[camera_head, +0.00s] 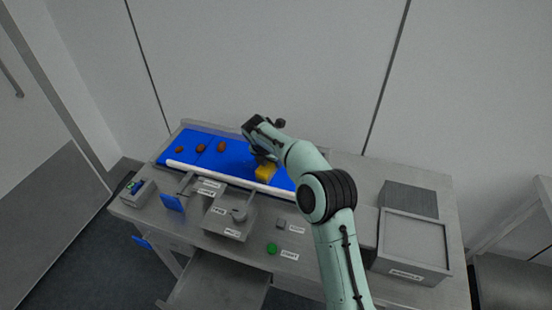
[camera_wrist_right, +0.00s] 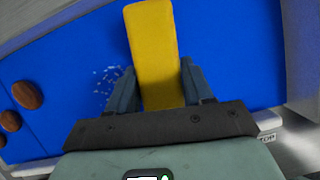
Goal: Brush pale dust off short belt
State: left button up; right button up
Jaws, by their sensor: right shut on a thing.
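The short blue belt (camera_head: 235,157) runs across the back of the grey table, and it fills much of the right wrist view (camera_wrist_right: 230,50). My right gripper (camera_head: 262,160) is over the belt and shut on a yellow block-like brush (camera_head: 265,173). In the right wrist view the brush (camera_wrist_right: 153,50) stands out between the two fingers (camera_wrist_right: 157,88). Its bristles do not show, and I cannot tell whether it touches the belt. A patch of pale dust (camera_wrist_right: 108,80) lies on the belt just left of the fingers. My left gripper is not in view.
Several brown dates (camera_head: 201,148) lie on the belt's left part. A white rail (camera_head: 215,173) runs along its front edge. In front stand a grey labelled box (camera_head: 228,222), a green button (camera_head: 271,248) and a small tray (camera_head: 137,190). Grey bins (camera_head: 412,243) stand at right.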

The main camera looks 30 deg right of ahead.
jog(key=shift+w+a+r, duration=0.1)
jog(key=shift+w+a, duration=0.15)
jog(key=shift+w, duration=0.05)
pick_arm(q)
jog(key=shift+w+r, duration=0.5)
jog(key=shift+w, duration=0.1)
pick_arm(e)
jog(key=shift+w+a, duration=0.1)
jog(key=shift+w, duration=0.05)
jog(key=shift+w+a+p, duration=0.35)
jog(key=shift+a+p, duration=0.1)
jog(key=shift+p, duration=0.2)
jog(key=shift+w+a+f, duration=0.2)
jog(key=shift+w+a, duration=0.1)
jog(key=shift+w, duration=0.15)
jog(key=shift+w+a+f, duration=0.15)
jog(key=shift+w+a, duration=0.1)
jog(key=shift+w, duration=0.2)
jog(key=shift+a, duration=0.25)
jog(key=shift+w+a+r, duration=0.1)
jog(key=shift+w+a, duration=0.15)
jog(key=shift+w, duration=0.05)
jog(key=shift+w+a, duration=0.65)
jog(key=shift+w, duration=0.2)
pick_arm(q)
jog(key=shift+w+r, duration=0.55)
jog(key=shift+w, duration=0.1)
pick_arm(e)
jog(key=shift+r, duration=0.15)
